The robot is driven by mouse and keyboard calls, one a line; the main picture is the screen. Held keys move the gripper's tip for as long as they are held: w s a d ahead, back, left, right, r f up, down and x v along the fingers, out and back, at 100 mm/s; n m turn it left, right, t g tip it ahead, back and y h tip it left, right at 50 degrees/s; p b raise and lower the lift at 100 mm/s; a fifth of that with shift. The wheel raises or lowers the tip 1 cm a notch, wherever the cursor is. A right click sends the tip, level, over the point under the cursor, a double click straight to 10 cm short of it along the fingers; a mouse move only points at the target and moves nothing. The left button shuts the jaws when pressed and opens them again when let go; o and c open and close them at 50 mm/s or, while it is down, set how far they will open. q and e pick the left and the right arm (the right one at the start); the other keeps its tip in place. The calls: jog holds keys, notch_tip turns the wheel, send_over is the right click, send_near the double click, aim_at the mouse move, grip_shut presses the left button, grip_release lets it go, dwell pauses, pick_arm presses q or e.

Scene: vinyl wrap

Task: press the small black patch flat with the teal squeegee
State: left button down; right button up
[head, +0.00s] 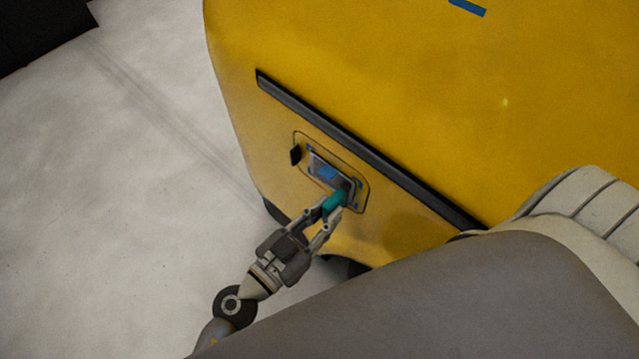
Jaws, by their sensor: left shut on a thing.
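The teal squeegee (335,200) is held in my left gripper (331,211), whose fingers are shut on it. Its front end is over the lower right part of a small dark patch (343,187) on the side of the yellow body. The patch has a light edge, a blue piece (326,172) on it and blue bits around its corners. The squeegee and fingers hide part of it. I cannot tell whether the squeegee touches the patch or whether the patch lies flat. My right gripper is not in view.
The yellow body (400,70) has a long black trim strip (350,140) above the patch. A thin outlined panel surrounds the patch, with a small black block (295,156) at its left edge. Pale open floor (110,180) lies to the left.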

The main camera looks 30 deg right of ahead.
pick_arm(q)
jog(key=shift+s, duration=0.1)
jog(key=shift+s+d+p, duration=0.25)
jog(key=shift+s+p, duration=0.15)
jog(key=shift+s, duration=0.2)
jog(key=shift+a, duration=0.1)
jog(key=v, duration=0.6)
jog(key=shift+s+a+p, duration=0.15)
jog(key=shift+a+p, duration=0.15)
jog(key=shift+a, duration=0.1)
dwell(0.4)
